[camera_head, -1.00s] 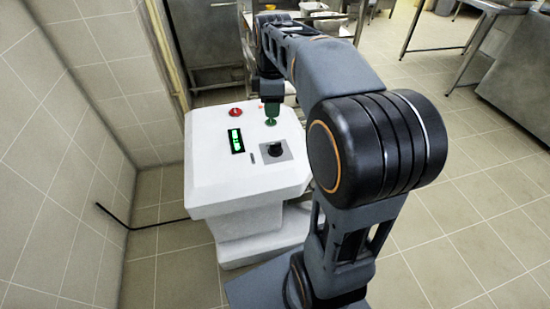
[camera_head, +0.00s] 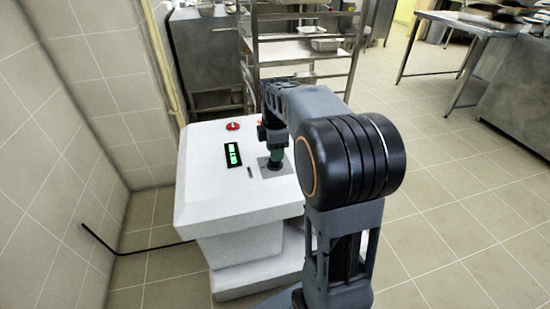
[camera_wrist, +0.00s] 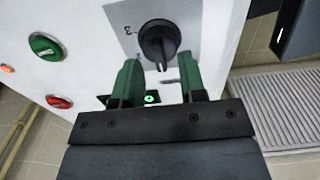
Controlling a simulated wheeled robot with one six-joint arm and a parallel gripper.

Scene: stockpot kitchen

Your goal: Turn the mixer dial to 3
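The mixer dial is a black round knob with a ridge on a grey square plate; it shows in the wrist view (camera_wrist: 158,42), with a "3" printed on the plate beside it. In the head view the dial (camera_head: 274,166) sits on the white mixer housing (camera_head: 225,195), partly hidden by my gripper (camera_head: 276,153). In the wrist view my gripper (camera_wrist: 158,72) is open, its two green fingers apart and on either side of the dial's line. The knob lies just ahead of and between the fingertips; I cannot tell whether they touch it.
A green display (camera_head: 233,154) and a red button (camera_head: 233,126) are on the housing top. A green round control (camera_wrist: 45,46) shows in the wrist view. A tiled wall (camera_head: 60,120) stands at left, a metal rack (camera_head: 305,50) behind.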

